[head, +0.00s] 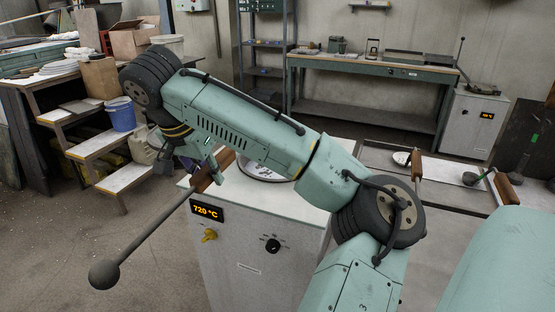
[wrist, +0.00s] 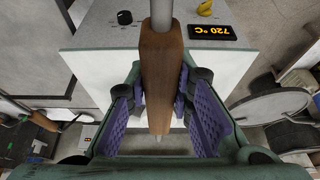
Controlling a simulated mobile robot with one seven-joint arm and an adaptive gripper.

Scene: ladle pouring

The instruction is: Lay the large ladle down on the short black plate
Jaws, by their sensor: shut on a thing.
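My gripper (head: 197,168) is shut on the brown wooden handle of the large ladle (head: 150,232), beside the front edge of the furnace top. The ladle's grey shaft slants down to the left in the head view and ends in a dark round bowl (head: 104,274) over open floor. In the wrist view the handle (wrist: 157,75) stands between the purple finger pads of my gripper (wrist: 160,100). Flat dark plates (head: 403,56) lie on the bench at the back; I cannot tell which is the short black plate.
A white furnace (head: 250,262) showing 720 °C stands under my arm, partly hidden by it. A green workbench (head: 350,64) is at the back. Smaller ladles (head: 470,178) lie on the right. Wooden steps (head: 100,172) with a blue bucket (head: 119,114) stand at the left.

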